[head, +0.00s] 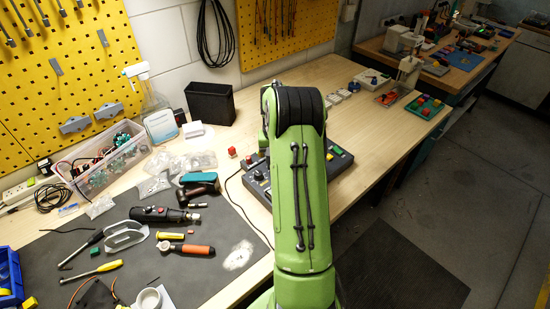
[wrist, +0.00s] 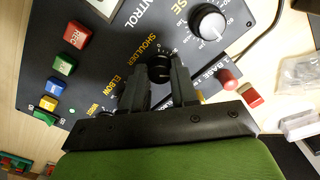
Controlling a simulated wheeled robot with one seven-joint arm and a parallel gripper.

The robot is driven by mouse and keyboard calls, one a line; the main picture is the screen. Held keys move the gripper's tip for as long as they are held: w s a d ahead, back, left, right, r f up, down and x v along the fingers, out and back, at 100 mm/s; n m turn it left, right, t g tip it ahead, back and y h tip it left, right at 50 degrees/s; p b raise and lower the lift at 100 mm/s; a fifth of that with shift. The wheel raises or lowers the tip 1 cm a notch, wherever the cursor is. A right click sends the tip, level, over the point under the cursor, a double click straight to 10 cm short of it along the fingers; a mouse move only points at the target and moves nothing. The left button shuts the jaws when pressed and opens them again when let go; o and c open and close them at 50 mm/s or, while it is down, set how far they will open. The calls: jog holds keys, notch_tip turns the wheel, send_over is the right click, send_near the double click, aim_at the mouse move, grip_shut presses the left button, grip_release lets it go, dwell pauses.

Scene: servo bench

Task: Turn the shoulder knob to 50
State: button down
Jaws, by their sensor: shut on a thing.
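The control panel (wrist: 115,42) fills much of the wrist view, dark grey with yellow labels. The shoulder knob (wrist: 159,70) is black and sits below the "SHOULDER" label, with dial marks beside it. My gripper (wrist: 160,78) has its two dark fingers on either side of this knob and is shut on it. The fingers cover part of the knob, and I cannot read its setting. In the head view my green arm hides most of the panel (head: 258,184), and the gripper is hidden there.
The base knob (wrist: 208,24) with a silver top stands beside the shoulder knob. Red, blue, green and yellow buttons (wrist: 62,64) line the panel's other side. A red button (wrist: 229,80) is close to the fingers. Tools lie on the dark mat (head: 215,270).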

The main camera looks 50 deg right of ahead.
jog(key=shift+n, duration=1.7)
jog(key=c, duration=0.9)
grip_release()
jog(key=shift+o, duration=0.2)
notch_tip(320, 180, up, 16)
jog(key=p, duration=0.2)
jog(key=shift+p, duration=0.3)
jog(key=shift+f, duration=0.1)
